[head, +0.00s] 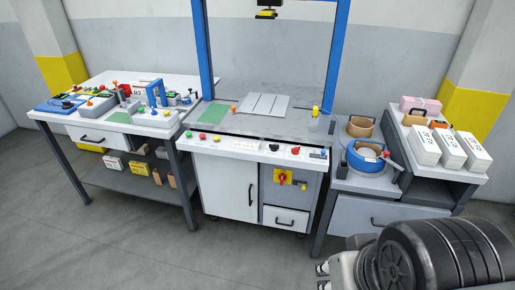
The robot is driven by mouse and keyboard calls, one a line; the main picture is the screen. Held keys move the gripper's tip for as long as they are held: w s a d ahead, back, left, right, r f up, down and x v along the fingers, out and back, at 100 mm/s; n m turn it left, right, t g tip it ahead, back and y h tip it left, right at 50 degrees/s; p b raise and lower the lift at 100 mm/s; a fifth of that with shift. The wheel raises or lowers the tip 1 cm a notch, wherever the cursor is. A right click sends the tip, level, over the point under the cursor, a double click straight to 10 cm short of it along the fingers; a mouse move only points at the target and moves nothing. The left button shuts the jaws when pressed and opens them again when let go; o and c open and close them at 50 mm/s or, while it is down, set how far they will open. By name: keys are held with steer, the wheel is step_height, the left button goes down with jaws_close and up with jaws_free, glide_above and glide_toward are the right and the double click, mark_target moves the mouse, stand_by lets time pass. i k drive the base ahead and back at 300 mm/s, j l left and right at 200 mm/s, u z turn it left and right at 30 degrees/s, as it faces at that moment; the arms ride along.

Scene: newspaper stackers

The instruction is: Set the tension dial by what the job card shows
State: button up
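The machine in the middle has a white front control strip (225,145). A small black knob (274,147) on the strip may be the tension dial; its setting is too small to read. A red knob (294,150) sits to its right. A pale label (246,146) lies left of the black knob. I cannot tell whether it is the job card, and no card is readable. My gripper (322,277) is at the bottom right, low over the floor, with its two fingers apart and nothing between them. It is well away from the strip.
A blue frame (335,60) rises over the machine top, where a grey-white panel (264,104) lies. A red switch on a yellow plate (283,177) is below. The cluttered bench (130,128) is left; paper stacks (448,149) and a blue reel (366,157) are right. Floor in front is clear.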

mark_target(275, 147)
steer(key=i+l, duration=0.15)
steer(key=i, duration=0.3)
steer(key=i+l+u, duration=0.1)
steer(key=i, duration=0.35)
steer(key=i+l, duration=0.3)
steer(key=i, duration=0.15)
steer(key=i+l, duration=0.2)
steer(key=i, duration=0.25)
steer(key=u, duration=0.05)
